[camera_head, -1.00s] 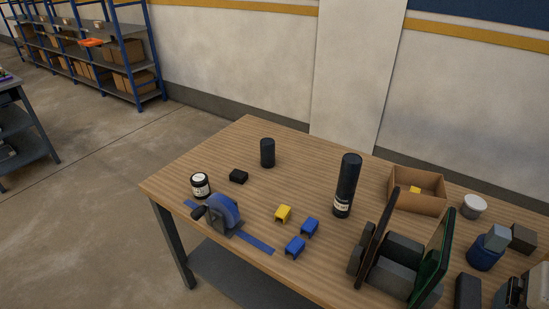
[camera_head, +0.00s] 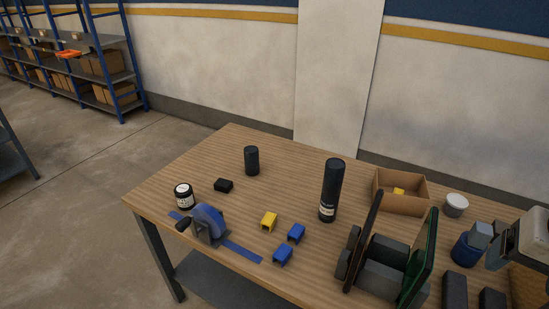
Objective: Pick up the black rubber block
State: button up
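The small black block (camera_head: 223,185) lies flat on the left part of the wooden table (camera_head: 185,170), with bare wood around it. It stands between a black-and-white jar (camera_head: 184,196) and a short black cylinder (camera_head: 251,160). A pale grey and dark part, which looks like the end of my arm (camera_head: 528,236), enters at the right edge, far from the black block. Its fingertips cannot be made out, so I cannot tell whether my gripper is open or shut.
A blue tape dispenser (camera_head: 209,222) is in front of the block. Yellow (camera_head: 269,221) and blue clips (camera_head: 296,233) lie nearby. A tall black cylinder (camera_head: 331,188), a rack with upright panels (camera_head: 380,280), a cardboard box (camera_head: 405,206) and a blue cup (camera_head: 466,252) crowd the right side.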

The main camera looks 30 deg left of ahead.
jog(key=w+a+r+m+g+y, duration=0.1)
jog(key=w+a+r+m+y, duration=0.1)
jog(key=w+a, duration=0.65)
jog(key=w+a+r+m+y, duration=0.1)
jog(key=w+a+m+y, duration=0.3)
jog(key=a, duration=0.8)
jog(key=w+a+r+m+g+y, duration=0.1)
jog(key=w+a+r, duration=0.1)
jog(key=w+a, duration=0.7)
jog(key=w+a+f+m+g+y, duration=0.1)
jog(key=w+a+f+m+y, duration=0.15)
jog(key=a, duration=1.05)
jog(key=w+a+f+m+g+y, duration=0.1)
jog(key=a+m, duration=0.2)
jog(key=a, duration=1)
jog(key=w+a+f+m+y, duration=0.2)
jog(key=a+m, duration=0.1)
jog(key=a, duration=1)
send_near(224, 183)
jog(key=shift+x, duration=0.95)
jog(key=shift+w+a, duration=0.1)
jog(key=shift+w, duration=0.05)
jog(key=shift+x, duration=1.2)
jog(key=shift+x, duration=2.6)
